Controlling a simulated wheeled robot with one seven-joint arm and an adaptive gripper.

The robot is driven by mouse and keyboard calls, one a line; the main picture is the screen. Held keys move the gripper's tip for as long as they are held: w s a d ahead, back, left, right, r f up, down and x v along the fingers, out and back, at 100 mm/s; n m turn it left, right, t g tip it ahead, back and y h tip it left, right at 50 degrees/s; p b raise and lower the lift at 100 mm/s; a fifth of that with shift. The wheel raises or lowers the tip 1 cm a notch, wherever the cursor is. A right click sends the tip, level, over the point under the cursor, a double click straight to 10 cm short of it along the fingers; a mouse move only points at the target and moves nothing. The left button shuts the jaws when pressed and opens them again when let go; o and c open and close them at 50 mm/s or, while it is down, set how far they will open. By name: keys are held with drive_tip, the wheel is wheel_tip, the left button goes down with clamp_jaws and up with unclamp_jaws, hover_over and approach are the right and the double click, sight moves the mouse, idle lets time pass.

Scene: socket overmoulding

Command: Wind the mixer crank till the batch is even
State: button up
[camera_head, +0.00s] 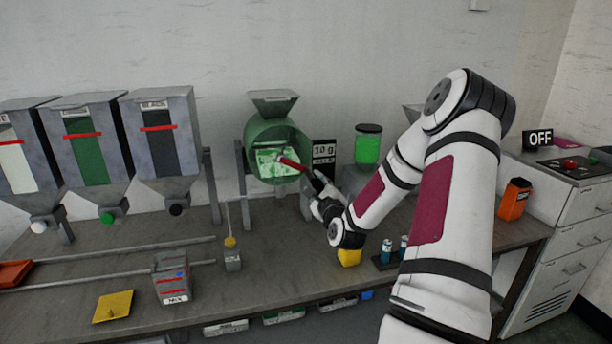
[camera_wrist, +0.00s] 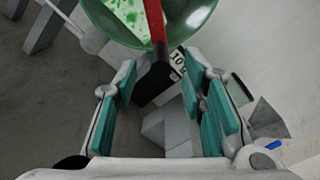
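The mixer is a green see-through drum (camera_head: 262,135) on a stand below a grey funnel. Through its clear wall shows a white batch with uneven green patches (camera_wrist: 125,14). The crank has a red arm (camera_head: 292,162) and a black handle (camera_wrist: 155,82); the arm slants down to the right in the head view. My gripper (camera_head: 324,190) is at the handle, in front of the drum's lower right. In the wrist view its teal-padded fingers (camera_wrist: 160,78) stand apart on both sides of the handle, with a gap showing on each side.
Three hoppers (camera_head: 90,135) stand at the left. A "10 g" sign (camera_head: 323,152) and a green-filled jar (camera_head: 368,145) are right of the mixer. A grey box (camera_head: 172,280), yellow tray (camera_head: 113,306) and rails are on the bench front. Blue cylinders (camera_head: 387,248) stand near my arm.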

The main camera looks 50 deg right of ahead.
sight(309, 174)
drive_tip(key=x, duration=0.8)
clamp_jaws()
